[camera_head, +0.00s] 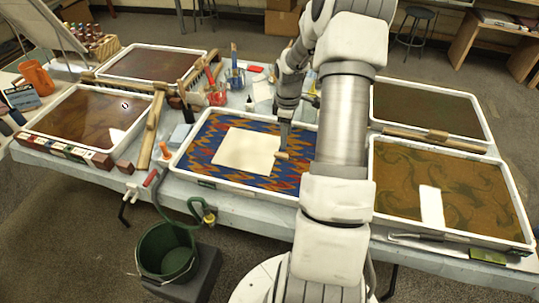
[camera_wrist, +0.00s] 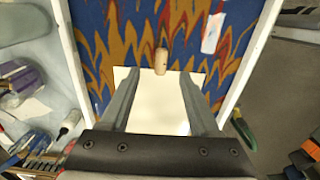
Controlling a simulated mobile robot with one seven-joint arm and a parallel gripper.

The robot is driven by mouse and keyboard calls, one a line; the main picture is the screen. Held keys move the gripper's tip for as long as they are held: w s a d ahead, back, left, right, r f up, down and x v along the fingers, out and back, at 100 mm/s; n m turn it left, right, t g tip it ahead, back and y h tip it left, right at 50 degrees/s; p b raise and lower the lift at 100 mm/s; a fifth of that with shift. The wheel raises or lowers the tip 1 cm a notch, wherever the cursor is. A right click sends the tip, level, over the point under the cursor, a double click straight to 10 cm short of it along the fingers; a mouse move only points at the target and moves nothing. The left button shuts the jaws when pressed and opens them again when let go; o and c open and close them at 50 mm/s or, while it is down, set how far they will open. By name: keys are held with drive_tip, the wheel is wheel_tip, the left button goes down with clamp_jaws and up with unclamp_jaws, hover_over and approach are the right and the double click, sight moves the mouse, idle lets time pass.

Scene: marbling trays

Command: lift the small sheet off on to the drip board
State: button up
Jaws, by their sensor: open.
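A cream sheet (camera_head: 245,151) lies flat in the middle tray (camera_head: 178,160), on a blue, orange and red flame pattern. My gripper (camera_head: 283,147) points down over the tray at the sheet's right edge. In the wrist view its two fingers (camera_wrist: 160,73) are apart, with the sheet (camera_wrist: 158,108) below and between them. A small wooden peg (camera_wrist: 160,61) at the sheet's edge shows between the fingertips; I cannot tell whether they touch it. The peg also shows in the head view (camera_head: 282,155). I cannot identify the drip board with certainty.
A tilted pale board (camera_head: 42,24) stands at the back left. Other trays flank the middle one on both sides.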

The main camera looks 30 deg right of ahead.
sight(282, 154)
wheel_tip(282, 154, down, 3)
drive_tip(key=shift+r, duration=0.1)
drive_tip(key=shift+w+a+f, duration=0.1)
drive_tip(key=shift+a+f, duration=0.1)
drive_tip(key=shift+f, duration=1.15)
drive_tip(key=shift+w+a+f, duration=0.1)
drive_tip(key=shift+a+f, duration=0.1)
drive_tip(key=shift+f, duration=1.15)
clamp_jaws()
